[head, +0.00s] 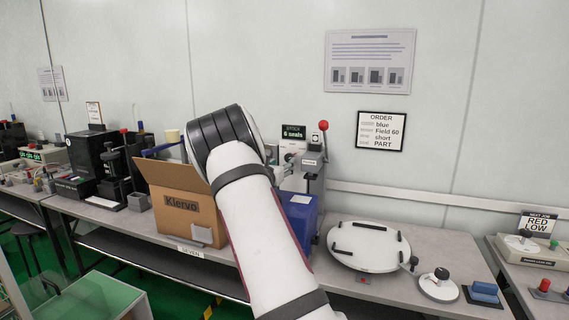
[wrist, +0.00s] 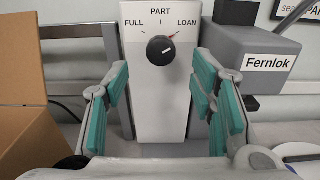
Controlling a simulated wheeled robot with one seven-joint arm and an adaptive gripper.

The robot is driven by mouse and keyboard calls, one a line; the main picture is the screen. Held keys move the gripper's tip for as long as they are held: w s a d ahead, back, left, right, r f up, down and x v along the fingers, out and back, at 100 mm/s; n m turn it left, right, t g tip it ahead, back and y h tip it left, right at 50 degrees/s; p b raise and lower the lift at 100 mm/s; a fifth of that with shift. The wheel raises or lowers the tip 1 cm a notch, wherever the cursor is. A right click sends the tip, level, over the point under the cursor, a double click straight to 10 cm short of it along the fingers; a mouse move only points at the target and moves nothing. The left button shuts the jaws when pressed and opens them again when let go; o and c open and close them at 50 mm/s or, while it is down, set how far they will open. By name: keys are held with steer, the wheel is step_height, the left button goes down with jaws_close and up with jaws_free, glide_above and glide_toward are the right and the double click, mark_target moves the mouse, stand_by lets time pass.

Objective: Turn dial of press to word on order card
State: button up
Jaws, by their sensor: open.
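The press (head: 313,170) stands on the bench, partly behind my arm. In the wrist view its pale front panel (wrist: 160,110) carries a black dial (wrist: 160,49) under the words FULL, PART and LOAN.
An open cardboard box (head: 177,205) stands left of the press; its side also shows in the wrist view (wrist: 40,125). A blue bin (head: 301,215) sits in front of the press. A grey Fernlok block (wrist: 255,60) is right of the panel. A round white plate (head: 368,247) lies further right.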

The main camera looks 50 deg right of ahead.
mark_target(288, 159)
steer(key=shift+b+x, duration=0.4)
steer(key=shift+x, duration=3.45)
steer(key=shift+f, duration=0.1)
steer(key=shift+c, duration=0.2)
steer(key=c, duration=1.1)
